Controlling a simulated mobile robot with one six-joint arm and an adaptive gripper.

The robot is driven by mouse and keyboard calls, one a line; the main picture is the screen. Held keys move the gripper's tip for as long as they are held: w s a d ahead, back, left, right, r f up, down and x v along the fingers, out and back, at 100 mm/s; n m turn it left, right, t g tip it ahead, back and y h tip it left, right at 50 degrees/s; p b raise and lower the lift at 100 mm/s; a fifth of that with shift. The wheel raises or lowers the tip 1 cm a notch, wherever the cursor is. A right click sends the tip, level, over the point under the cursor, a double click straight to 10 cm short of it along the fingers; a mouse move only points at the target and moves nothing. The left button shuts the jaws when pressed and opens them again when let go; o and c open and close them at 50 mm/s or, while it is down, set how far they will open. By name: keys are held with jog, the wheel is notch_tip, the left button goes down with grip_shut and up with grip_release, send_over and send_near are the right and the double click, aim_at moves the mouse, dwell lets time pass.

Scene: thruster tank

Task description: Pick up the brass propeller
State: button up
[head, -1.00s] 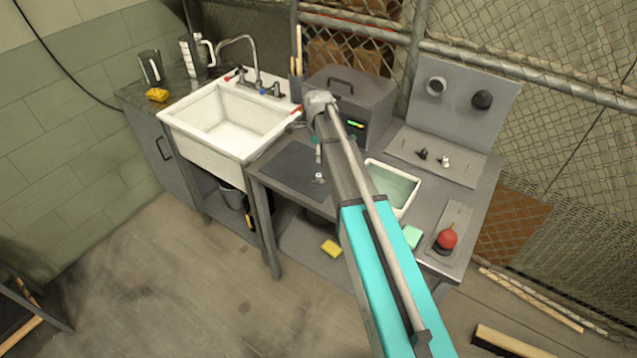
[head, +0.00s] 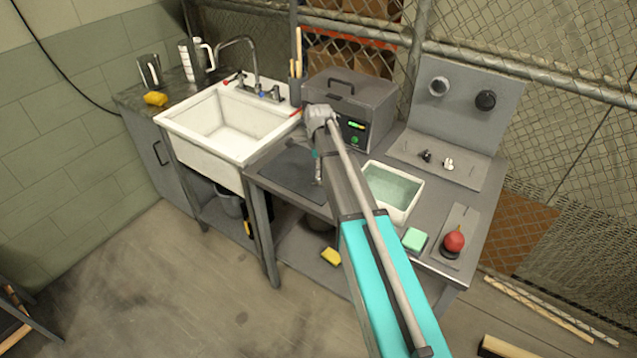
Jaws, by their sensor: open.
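I cannot make out a brass propeller in the head view; my arm covers part of the bench, including part of the dark mat (head: 290,172). A small dark propeller-like piece (head: 426,156) and a small white one (head: 448,164) sit on the grey board's base at the right; neither looks brass. My gripper (head: 318,174) is open and hangs below the wrist over the mat's right part. It is small and mostly hidden by my arm, and nothing shows held in it.
A water-filled white tub (head: 419,199) stands right of my arm, with a green sponge (head: 415,239) and a red ball-shaped thing (head: 454,240) nearer the front. A grey box machine (head: 372,98) stands behind. A white sink (head: 200,150) is at left.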

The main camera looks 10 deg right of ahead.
aim_at(319, 184)
jog(key=shift+w+f+b, duration=0.2)
jog(key=shift+f+b, duration=2.4)
jog(key=shift+f, duration=0.05)
jog(key=shift+s+r, duration=0.1)
grip_shut()
